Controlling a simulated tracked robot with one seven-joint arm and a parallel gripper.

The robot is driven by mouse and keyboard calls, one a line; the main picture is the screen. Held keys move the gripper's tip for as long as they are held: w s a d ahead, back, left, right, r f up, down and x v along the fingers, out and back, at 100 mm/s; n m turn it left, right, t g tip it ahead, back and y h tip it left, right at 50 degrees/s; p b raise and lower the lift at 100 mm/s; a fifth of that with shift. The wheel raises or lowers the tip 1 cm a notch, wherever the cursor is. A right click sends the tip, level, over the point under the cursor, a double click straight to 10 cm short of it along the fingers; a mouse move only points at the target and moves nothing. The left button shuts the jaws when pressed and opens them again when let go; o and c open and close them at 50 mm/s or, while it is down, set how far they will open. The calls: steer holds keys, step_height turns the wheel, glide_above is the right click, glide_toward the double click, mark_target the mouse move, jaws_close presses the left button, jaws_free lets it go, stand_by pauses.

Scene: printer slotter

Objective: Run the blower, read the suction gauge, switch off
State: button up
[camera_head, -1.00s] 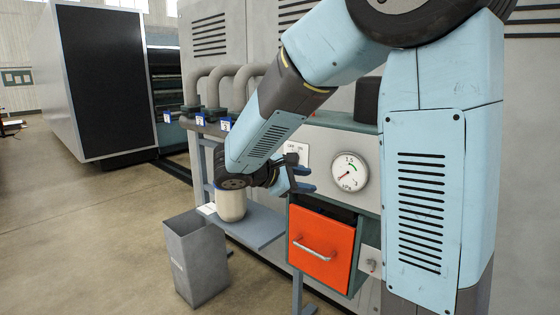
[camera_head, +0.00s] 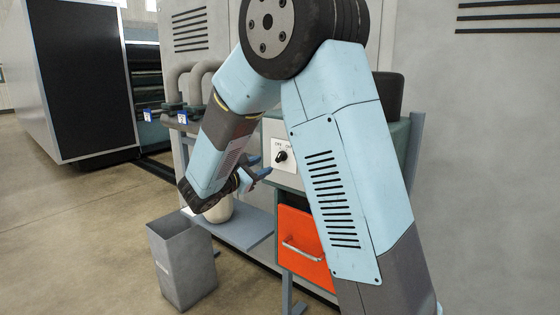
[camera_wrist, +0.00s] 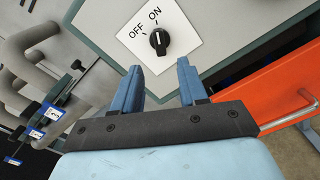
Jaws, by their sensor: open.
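The black rotary switch (camera_head: 281,157) sits on a white plate on the grey blower panel. In the wrist view the knob (camera_wrist: 159,41) has OFF and ON printed beside it. Its white mark is small, and I cannot tell for sure which word it points to. My gripper (camera_head: 258,168) is in front of the panel, just left of the switch in the head view. In the wrist view my open, empty gripper (camera_wrist: 160,72) has its fingers short of the knob, apart from it. The suction gauge is in neither current view; my arm covers part of the panel.
An orange drawer (camera_head: 301,240) with a metal handle is below the panel. A pale canister (camera_head: 219,210) stands on a shelf (camera_head: 248,232) at left, beside a grey bin (camera_head: 182,262) on the floor. Pipes with blue tags (camera_wrist: 38,134) are left of the panel.

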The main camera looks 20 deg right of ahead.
mark_target(277, 159)
steer(key=x, duration=0.7)
steer(key=shift+w+d, duration=0.25)
steer(key=shift+d, duration=0.05)
